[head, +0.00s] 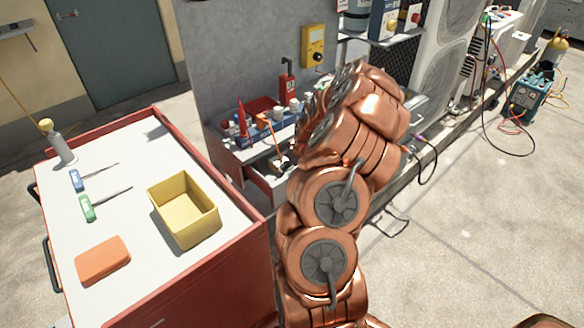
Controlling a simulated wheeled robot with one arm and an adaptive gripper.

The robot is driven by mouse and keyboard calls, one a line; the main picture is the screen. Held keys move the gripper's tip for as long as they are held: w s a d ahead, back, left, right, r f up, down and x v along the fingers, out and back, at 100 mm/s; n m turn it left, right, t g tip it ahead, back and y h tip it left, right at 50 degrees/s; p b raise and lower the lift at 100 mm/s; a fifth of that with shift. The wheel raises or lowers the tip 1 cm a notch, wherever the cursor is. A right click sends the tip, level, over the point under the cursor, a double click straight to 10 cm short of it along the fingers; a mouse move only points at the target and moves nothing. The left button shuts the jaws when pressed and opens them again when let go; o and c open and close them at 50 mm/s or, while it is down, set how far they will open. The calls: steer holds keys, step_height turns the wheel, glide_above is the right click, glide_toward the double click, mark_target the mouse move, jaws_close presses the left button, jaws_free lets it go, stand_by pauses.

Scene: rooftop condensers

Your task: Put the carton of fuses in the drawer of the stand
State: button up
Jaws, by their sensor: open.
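The stand (232,158) is a grey and red bench unit against the grey wall panel, left of my arm. Its drawer (262,183) looks pulled out at the front. A small black and white thing shows at the drawer's right part, too small to name. My copper-coloured arm rises in front of the stand and hides its right side. My gripper is hidden behind the arm. I cannot pick out a carton of fuses for certain. Boxes (385,22) with coloured marks stand on a shelf above and behind my arm.
A red cart (240,285) with a white top stands at the left. It bears a yellow open bin (184,208), an orange block (103,260), blue and green-handled tools and a spray bottle (57,145). Red trays and bottles crowd the stand's top. Cables cross the floor at right.

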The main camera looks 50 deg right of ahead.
steer(key=shift+r, duration=0.1)
steer(key=shift+r+p, duration=0.65)
steer(key=shift+r, duration=0.05)
steer(key=b+v, duration=0.2)
steer(key=v, duration=0.9)
steer(key=shift+s+r, duration=0.15)
steer(key=shift+r, duration=0.15)
steer(key=shift+a, duration=0.1)
